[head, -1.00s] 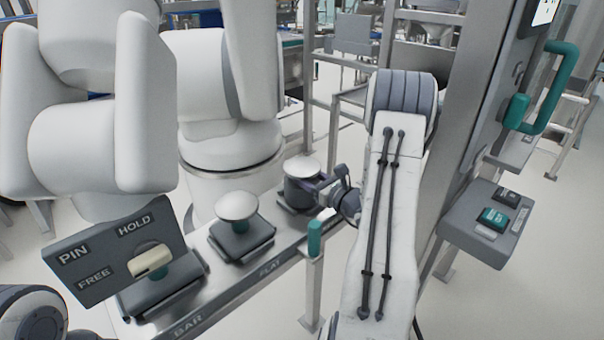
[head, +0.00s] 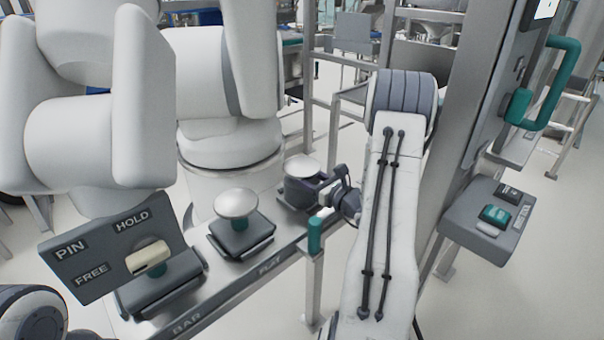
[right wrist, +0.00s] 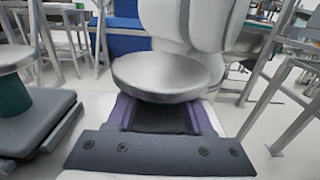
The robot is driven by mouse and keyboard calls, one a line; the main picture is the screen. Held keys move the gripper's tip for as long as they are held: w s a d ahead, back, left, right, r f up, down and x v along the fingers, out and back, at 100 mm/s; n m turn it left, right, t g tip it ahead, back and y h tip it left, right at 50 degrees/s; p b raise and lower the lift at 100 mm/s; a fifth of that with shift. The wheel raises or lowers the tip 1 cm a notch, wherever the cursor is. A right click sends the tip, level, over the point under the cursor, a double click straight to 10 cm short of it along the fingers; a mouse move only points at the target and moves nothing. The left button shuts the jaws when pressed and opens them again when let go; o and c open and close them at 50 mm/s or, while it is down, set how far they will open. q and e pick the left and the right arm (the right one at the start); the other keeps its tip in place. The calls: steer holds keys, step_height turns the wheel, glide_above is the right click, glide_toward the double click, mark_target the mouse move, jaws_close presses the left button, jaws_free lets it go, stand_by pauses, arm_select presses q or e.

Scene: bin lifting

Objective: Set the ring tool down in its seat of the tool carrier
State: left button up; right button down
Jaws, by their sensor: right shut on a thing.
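The ring tool (head: 301,167), with a round pale metal top and a dark body, is at the far end of the tool carrier (head: 232,278). My right gripper (head: 322,187) is shut on it from the right. In the right wrist view its round metal top (right wrist: 168,75) sits above and between the purple-edged fingers (right wrist: 160,113). The ring tool's lower side and its seat are largely hidden, so I cannot tell whether it touches the seat. My left gripper is not in view.
A mushroom-topped tool (head: 236,207) stands in the middle seat by the FLAT label. A teal-capped post (head: 315,235) stands close to my right gripper. A button box (head: 490,220) is at right.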

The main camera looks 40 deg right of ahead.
steer(key=shift+r, duration=0.1)
steer(key=shift+c, duration=1)
jaws_free()
steer(key=shift+s, duration=0.2)
steer(key=s, duration=1)
steer(key=shift+d+b, duration=0.3)
steer(key=shift+d, duration=0.1)
